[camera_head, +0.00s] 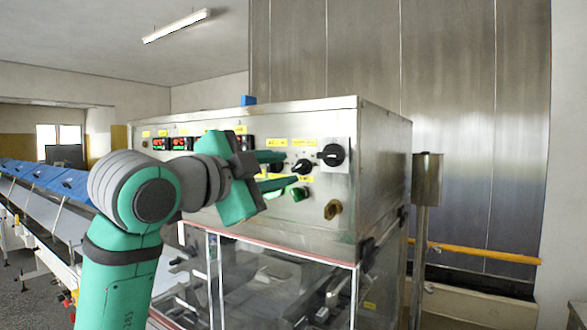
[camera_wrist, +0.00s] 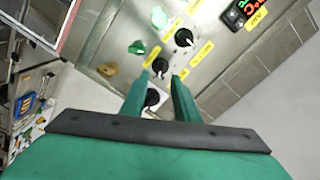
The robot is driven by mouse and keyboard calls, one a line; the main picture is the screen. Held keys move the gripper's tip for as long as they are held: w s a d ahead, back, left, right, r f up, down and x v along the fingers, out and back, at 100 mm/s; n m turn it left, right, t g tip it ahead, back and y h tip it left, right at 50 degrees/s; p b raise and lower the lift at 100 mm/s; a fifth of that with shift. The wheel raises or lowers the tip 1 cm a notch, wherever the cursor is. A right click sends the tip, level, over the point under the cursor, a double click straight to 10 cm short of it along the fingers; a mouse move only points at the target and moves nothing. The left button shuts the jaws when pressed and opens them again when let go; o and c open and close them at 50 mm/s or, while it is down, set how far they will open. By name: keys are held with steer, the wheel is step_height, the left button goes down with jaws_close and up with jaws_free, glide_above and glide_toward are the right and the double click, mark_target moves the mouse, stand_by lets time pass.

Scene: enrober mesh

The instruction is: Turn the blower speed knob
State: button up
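The steel control panel holds several dark rotary knobs with yellow labels; I cannot read which one is the blower speed knob. In the head view, one large black knob (camera_head: 333,155) sits on a pale plate at the panel's right end, and a smaller black knob (camera_head: 302,166) is left of it. A third knob (camera_head: 277,168) is partly hidden by my gripper (camera_head: 291,169). My gripper is open and empty, its fingers pointing toward the panel. In the wrist view, the large knob (camera_wrist: 152,98) shows between the fingers, and the smaller knob (camera_wrist: 160,65) near their tips. Contact is unclear.
A green button (camera_head: 299,194) and a brass-coloured knob (camera_head: 333,209) sit below the knobs. Red digital displays (camera_head: 170,143) are on the left. A clear-walled enclosure (camera_head: 280,290) is under the panel. A steel post (camera_head: 427,180) stands at right.

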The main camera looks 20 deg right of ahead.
mark_target(297, 168)
steer(key=shift+x, duration=2.45)
jaws_close()
